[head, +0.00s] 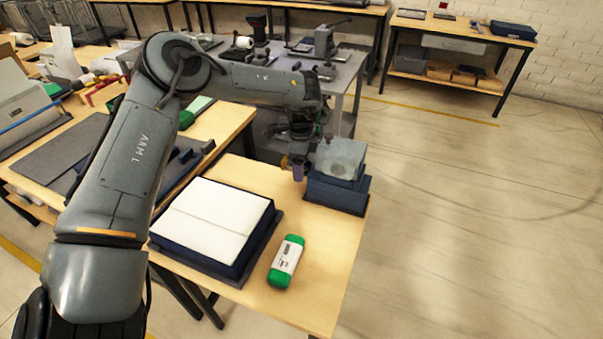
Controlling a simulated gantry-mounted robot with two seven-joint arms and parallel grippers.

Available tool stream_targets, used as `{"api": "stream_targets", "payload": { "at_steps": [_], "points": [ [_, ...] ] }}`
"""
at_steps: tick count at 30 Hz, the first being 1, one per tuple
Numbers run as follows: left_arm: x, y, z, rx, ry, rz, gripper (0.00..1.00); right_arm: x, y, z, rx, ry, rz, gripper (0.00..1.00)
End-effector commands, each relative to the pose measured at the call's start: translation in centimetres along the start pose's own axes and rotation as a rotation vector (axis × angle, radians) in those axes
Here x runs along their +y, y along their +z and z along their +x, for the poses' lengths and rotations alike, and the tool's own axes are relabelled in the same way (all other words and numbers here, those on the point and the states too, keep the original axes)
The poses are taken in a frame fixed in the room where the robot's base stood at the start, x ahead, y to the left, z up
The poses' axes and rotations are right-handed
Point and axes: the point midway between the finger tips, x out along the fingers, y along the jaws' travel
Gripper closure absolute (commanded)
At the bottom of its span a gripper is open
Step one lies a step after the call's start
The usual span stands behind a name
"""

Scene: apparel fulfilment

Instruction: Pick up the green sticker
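A rounded green-and-white item (286,262) with dark print lies on the near right part of the light wooden table (318,238). It is the only green thing on this table; I cannot tell if it is the sticker. My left arm reaches over the table from the left. Its gripper (297,168) points down at the table's far side, beside a dark blue box with a grey top, and is apart from the green-and-white item. The fingers are small and partly hidden, so their opening is unclear. My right gripper is not in view.
A dark blue case with a white top (213,216) lies on a dark mat left of the green-and-white item. The dark blue box (337,192) stands at the table's far right corner. Another wooden table (224,121) with dark mats stands behind left. Open floor lies right.

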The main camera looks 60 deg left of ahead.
Motion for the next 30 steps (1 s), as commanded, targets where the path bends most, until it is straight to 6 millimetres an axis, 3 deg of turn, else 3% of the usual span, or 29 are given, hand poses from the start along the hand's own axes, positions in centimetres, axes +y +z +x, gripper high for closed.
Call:
{"api": "stream_targets", "payload": {
  "at_steps": [30],
  "points": [
    [0.0, -0.02, 0.42, 0.0, 0.0, 0.0, 0.2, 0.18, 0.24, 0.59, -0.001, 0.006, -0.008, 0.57]
  ]
}}
